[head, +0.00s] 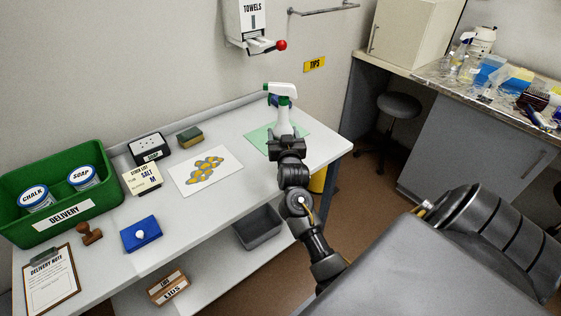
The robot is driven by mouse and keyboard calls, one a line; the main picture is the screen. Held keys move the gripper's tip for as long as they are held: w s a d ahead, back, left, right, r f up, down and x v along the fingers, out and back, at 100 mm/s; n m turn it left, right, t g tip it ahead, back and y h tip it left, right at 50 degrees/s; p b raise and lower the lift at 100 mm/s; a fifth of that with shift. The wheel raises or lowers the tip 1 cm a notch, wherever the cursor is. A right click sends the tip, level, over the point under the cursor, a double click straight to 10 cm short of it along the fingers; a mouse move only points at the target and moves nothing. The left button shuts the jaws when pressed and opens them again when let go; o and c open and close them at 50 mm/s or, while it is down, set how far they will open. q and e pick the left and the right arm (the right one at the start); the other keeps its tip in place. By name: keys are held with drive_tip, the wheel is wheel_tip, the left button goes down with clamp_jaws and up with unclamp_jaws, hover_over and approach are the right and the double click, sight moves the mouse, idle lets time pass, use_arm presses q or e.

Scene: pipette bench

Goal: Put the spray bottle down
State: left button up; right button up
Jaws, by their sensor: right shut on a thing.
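The spray bottle (280,118) is white with a green collar and a white spray head. It stands upright over the right end of the white bench (226,215), at the green mat (256,136). My right gripper (285,136) is shut on its lower body, which the gripper partly hides. The bottle's base is hidden, so I cannot tell whether it touches the mat. My left gripper is not in view.
A paper sheet with a yellow and grey pattern (228,160) lies left of the mat. Further left are a sponge (189,135), a black soap box (150,145), a blue box (140,232) and a green delivery crate (112,201). A towel dispenser (240,28) hangs above.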

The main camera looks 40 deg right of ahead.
drive_tip(key=shift+f+p, duration=0.65)
drive_tip(key=shift+f, duration=3.8)
drive_tip(key=shift+f, duration=0.2)
drive_tip(key=o, duration=1.5)
drive_tip(key=shift+o, duration=0.2)
drive_tip(key=shift+f, duration=0.1)
